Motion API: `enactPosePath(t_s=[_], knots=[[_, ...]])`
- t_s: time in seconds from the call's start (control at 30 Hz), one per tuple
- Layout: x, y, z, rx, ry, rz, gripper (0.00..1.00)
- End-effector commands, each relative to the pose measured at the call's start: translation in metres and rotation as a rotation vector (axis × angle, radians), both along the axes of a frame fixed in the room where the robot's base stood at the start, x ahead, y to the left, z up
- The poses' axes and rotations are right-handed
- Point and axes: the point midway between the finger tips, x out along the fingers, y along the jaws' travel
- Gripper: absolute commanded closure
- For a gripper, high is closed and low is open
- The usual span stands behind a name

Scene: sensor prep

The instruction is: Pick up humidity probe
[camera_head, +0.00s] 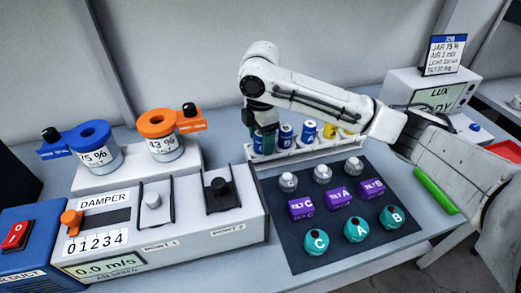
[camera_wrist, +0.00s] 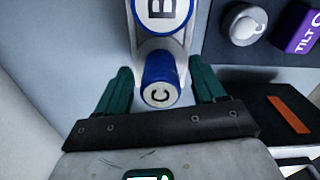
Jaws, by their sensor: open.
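A blue cylinder with a white end marked C (camera_wrist: 160,92) stands at the end of the white rack. I take it for a humidity probe, though no label names it. A like cylinder marked B (camera_wrist: 162,12) is beside it. In the head view two blue cylinders (camera_head: 285,133) (camera_head: 308,131) show in the rack; the end one is mostly hidden by my gripper. My gripper (camera_head: 264,141) is open over the left end of the rack. In the wrist view its teal fingers (camera_wrist: 160,72) are on either side of cylinder C, with gaps on both sides.
The white rack (camera_head: 292,157) also holds yellow cylinders (camera_head: 330,130). A dark mat (camera_head: 283,238) in front carries grey knobs, purple tilt blocks and teal pieces. Blue (camera_head: 95,147) and orange (camera_head: 160,137) jars and the damper box (camera_head: 235,240) stand left.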

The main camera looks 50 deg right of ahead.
Motion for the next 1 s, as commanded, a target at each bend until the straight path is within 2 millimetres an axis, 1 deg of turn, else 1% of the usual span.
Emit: enactPosePath(t_s=[0.07, 0.27, 0.9, 1.0], knots=[[-0.0002, 0.0, -0.0031, -0.001, 0.0, 0.0, 0.31], [-0.0001, 0.0002, -0.0033, 0.0, 0.0, 0.001, 0.31], [-0.0001, 0.0004, -0.003, 0.0, 0.0, 0.001, 0.92], [-0.0001, 0.0004, -0.0028, 0.0, 0.0, 0.001, 0.93]])
